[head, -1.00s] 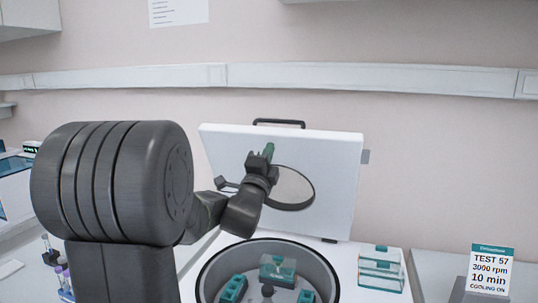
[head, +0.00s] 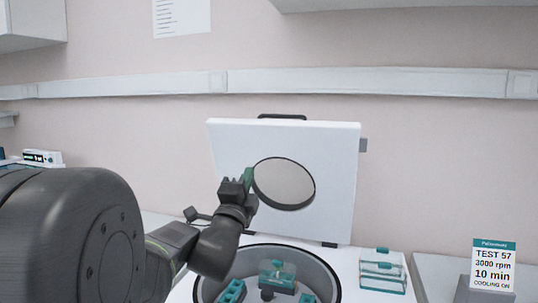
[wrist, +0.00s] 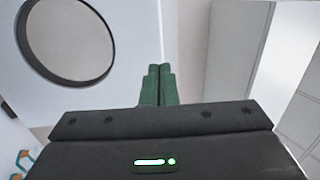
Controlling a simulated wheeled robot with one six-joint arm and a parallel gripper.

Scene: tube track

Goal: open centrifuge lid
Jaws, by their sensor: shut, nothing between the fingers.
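The white centrifuge lid (head: 335,175) stands raised, close to upright, behind the open bowl. Its inner side faces me and carries a round grey disc (head: 284,184), which also shows in the wrist view (wrist: 68,38). A dark handle (head: 282,116) is at the lid's top edge. The centrifuge bowl (head: 330,272) is open below, with teal holders (head: 277,275) inside. My gripper (head: 248,176) is in front of the lid, left of the disc. Its green fingers (wrist: 157,85) are together and hold nothing. I cannot tell whether they touch the lid.
Clear boxes with teal parts (head: 382,270) stand right of the bowl. A sign reading TEST 57, 3000 rpm, 10 min (head: 494,265) stands further right. A small device with a green display (head: 42,157) is at the far left. A wall rail (head: 370,80) runs behind.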

